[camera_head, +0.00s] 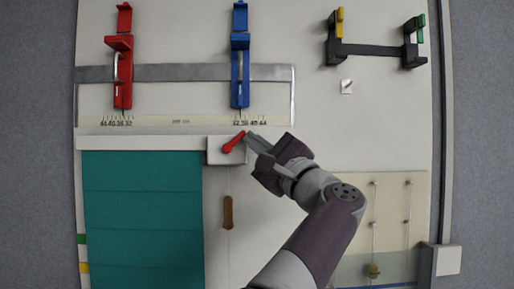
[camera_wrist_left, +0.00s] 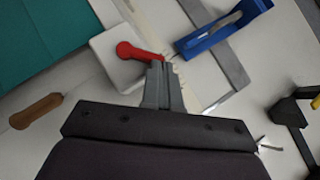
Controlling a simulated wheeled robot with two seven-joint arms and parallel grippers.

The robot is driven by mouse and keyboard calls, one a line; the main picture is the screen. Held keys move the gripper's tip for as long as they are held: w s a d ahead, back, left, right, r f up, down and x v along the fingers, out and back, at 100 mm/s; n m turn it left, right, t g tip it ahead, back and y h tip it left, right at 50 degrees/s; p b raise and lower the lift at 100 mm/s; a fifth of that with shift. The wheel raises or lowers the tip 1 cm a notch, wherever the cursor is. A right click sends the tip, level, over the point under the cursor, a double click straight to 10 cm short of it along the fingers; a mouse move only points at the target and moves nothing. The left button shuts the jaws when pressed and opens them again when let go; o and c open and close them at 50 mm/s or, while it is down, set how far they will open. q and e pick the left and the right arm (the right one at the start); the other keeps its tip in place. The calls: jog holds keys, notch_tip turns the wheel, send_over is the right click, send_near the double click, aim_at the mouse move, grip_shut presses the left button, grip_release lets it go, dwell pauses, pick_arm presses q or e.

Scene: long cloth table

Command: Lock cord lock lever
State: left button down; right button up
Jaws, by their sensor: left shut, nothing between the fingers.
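The red cord lock lever (camera_head: 234,142) sits on a white cord lock housing (camera_head: 217,157) at the top right corner of the teal blind. It slants, with its narrow end up and to the right. In the left wrist view the red lever (camera_wrist_left: 136,51) has its round end on the white housing (camera_wrist_left: 108,66). My left gripper (camera_head: 250,138) is shut and empty, its fingertips right beside the lever's narrow end; I cannot tell whether they touch. The fingertips also show in the left wrist view (camera_wrist_left: 162,68). My right gripper is not in view.
A thin cord with a brown wooden pull (camera_head: 228,212) hangs below the housing. The teal blind (camera_head: 142,220) is at left. Red (camera_head: 122,75) and blue (camera_head: 240,70) clamps stand above on a grey rail. A black bar (camera_head: 372,50) with yellow and green ends is at upper right.

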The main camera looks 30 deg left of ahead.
pick_arm(q)
jog(key=shift+a+r+n+g, duration=0.1)
jog(key=shift+r+n+g, duration=0.2)
jog(key=shift+n+g, duration=0.3)
jog(key=shift+p, duration=0.3)
